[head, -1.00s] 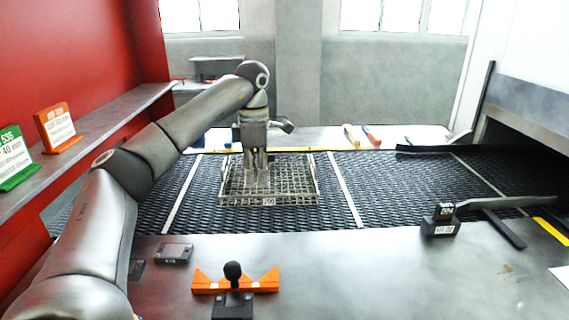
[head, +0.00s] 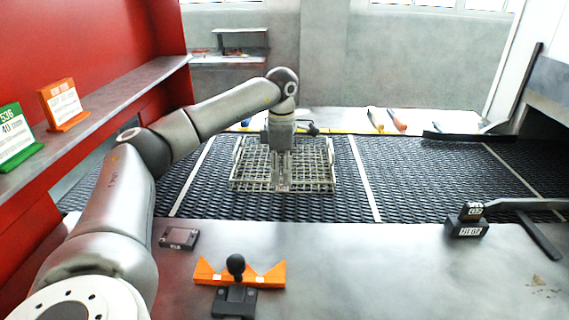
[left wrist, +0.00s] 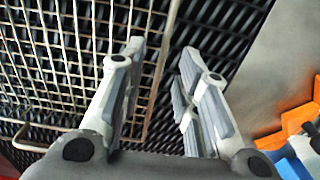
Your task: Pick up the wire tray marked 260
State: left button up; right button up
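The wire tray (head: 318,180) is a shallow mesh basket lying on the dark mesh belt (head: 415,190) between two pale strips. No 260 mark is readable on it now; my fingers cover the middle of its front side. My left gripper (head: 283,186) points down at that front side. In the left wrist view the fingers (left wrist: 163,50) are open with a clear gap. The tray's mesh (left wrist: 85,50) is at the left there, and its edge wire runs between the two fingers. I cannot tell whether they touch it. My right gripper is not in view.
On the front metal table are an orange V-shaped holder (head: 268,276) with a black knob, a dark flat plate (head: 180,239) and a black labelled block (head: 467,227). Orange-tipped tools (head: 397,121) lie behind the belt. Cards (head: 63,105) stand on the left shelf.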

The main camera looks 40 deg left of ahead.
pick_arm(q)
jog(key=shift+f, duration=1.6)
jog(key=shift+c, duration=0.2)
grip_shut()
